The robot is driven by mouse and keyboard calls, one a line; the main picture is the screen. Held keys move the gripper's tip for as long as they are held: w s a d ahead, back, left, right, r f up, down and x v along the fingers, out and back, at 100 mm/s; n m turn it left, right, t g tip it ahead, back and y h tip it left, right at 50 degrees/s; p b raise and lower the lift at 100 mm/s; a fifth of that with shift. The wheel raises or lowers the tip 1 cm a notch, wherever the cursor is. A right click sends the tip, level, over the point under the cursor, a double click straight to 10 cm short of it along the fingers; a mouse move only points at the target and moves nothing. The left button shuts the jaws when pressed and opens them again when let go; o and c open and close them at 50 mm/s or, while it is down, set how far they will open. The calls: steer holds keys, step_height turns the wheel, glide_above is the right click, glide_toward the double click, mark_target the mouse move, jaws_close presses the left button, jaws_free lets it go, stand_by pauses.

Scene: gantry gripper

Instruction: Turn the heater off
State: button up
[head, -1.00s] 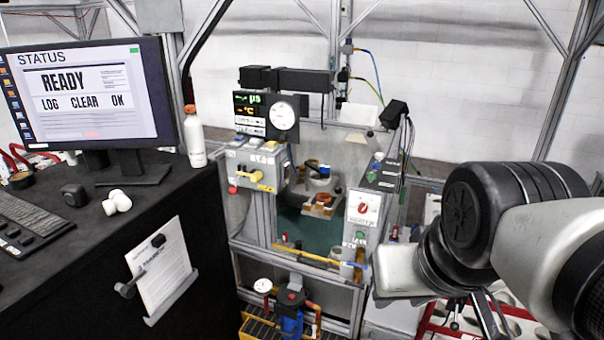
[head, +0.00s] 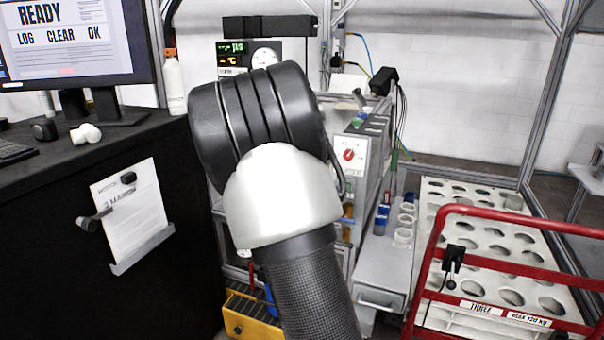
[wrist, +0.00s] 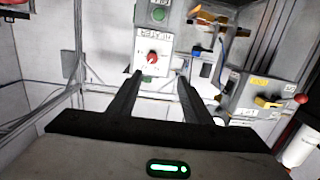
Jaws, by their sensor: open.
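A white panel (wrist: 165,40) with a round red knob (wrist: 152,58) is at upper centre in the wrist view; its label is too small to read surely. The panel (head: 352,141) and red knob (head: 349,155) also show right of my arm in the head view. The knob has a pale pointer mark; its setting is not readable. My gripper (wrist: 160,79) is open and empty, its two fingers pointing toward the panel. The knob lies beyond the fingertips, roughly between them in the picture, and looks apart from them. In the head view my arm hides the gripper.
A control box with a yellow switch (wrist: 268,102) and a red ball handle (wrist: 301,98) is right in the wrist view. A green button (wrist: 158,14) is above the knob. A red-railed cart (head: 440,225) stands right, and a desk with a monitor (head: 75,45) left.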

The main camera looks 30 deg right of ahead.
mark_target(347, 156)
steer(key=shift+h, duration=0.6)
steer(key=x, duration=0.6)
steer(key=b+x, duration=0.1)
steer(key=x, duration=0.5)
steer(key=b+x, duration=0.1)
steer(key=x, duration=0.5)
steer(key=shift+s+d+f, duration=0.2)
steer(key=shift+s+d, duration=0.1)
steer(key=shift+d, duration=0.15)
steer(key=shift+c, duration=0.3)
steer(key=c, duration=1)
